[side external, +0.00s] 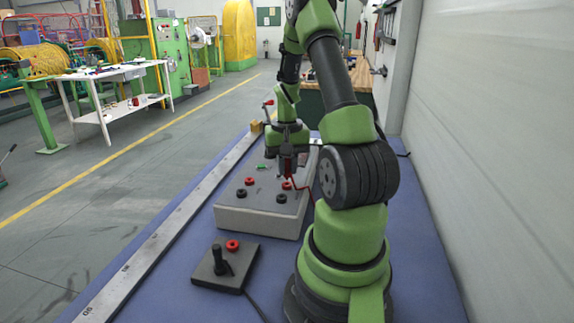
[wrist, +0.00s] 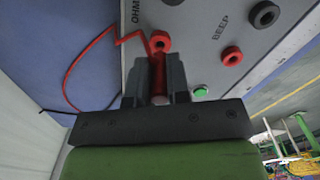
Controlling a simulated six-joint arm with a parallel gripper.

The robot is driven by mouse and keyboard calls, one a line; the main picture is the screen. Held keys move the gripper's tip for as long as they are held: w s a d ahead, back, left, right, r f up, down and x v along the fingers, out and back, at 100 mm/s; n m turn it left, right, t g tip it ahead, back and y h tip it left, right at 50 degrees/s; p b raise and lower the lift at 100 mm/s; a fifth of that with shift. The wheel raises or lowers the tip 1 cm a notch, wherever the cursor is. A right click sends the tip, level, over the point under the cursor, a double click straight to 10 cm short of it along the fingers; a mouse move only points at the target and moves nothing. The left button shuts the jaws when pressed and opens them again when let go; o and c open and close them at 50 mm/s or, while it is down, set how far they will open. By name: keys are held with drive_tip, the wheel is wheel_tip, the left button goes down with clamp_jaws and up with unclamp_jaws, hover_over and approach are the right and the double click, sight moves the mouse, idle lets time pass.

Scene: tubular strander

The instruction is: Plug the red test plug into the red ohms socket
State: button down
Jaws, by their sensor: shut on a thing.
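My gripper (wrist: 158,80) is shut on the red test plug (wrist: 158,72), which stands between its fingers in the wrist view. The plug's far end meets or overlaps the red ohms socket (wrist: 160,40), a red ring beside the partly cut-off "OHM" lettering; I cannot tell if the tip is inside. In the side view my gripper (side external: 287,172) points down over the grey meter box (side external: 258,221), above its right-hand red socket (side external: 286,185). The fingers partly hide the plug there. A thin red lead (wrist: 90,50) runs from the plug in a loop to the left.
The box also carries a red socket (wrist: 232,56) and a black socket (wrist: 265,14) near "BEEP", and a green button (wrist: 201,92). A black control box (side external: 226,267) with a stick and red button stands in front. A metal ruler strip (side external: 160,240) lines the blue bench's left edge.

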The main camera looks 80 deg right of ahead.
drive_tip(key=shift+f, duration=1.05)
drive_tip(key=c, duration=1)
unclamp_jaws()
drive_tip(key=shift+r, duration=0.1)
wheel_tip(320, 180, up, 10)
drive_tip(key=shift+f, duration=0.1)
drive_tip(key=w+a+r+n+t, duration=0.1)
drive_tip(key=w+a+r, duration=0.15)
drive_tip(key=a, duration=0.25)
drive_tip(key=w+a+r+n+t+h, duration=0.1)
drive_tip(key=w+a+r+n, duration=0.15)
drive_tip(key=a, duration=0.25)
drive_tip(key=w+a+r+n+t, duration=0.1)
drive_tip(key=a+r, duration=0.3)
drive_tip(key=s+a+r+n+t+y, duration=0.1)
drive_tip(key=s+a+n+t, duration=0.1)
drive_tip(key=a, duration=0.5)
drive_tip(key=s+a+r+n+t+y, duration=0.2)
drive_tip(key=s+a+n, duration=0.1)
drive_tip(key=a, duration=0.5)
drive_tip(key=shift+s+a, duration=0.15)
drive_tip(key=shift+s, duration=0.35)
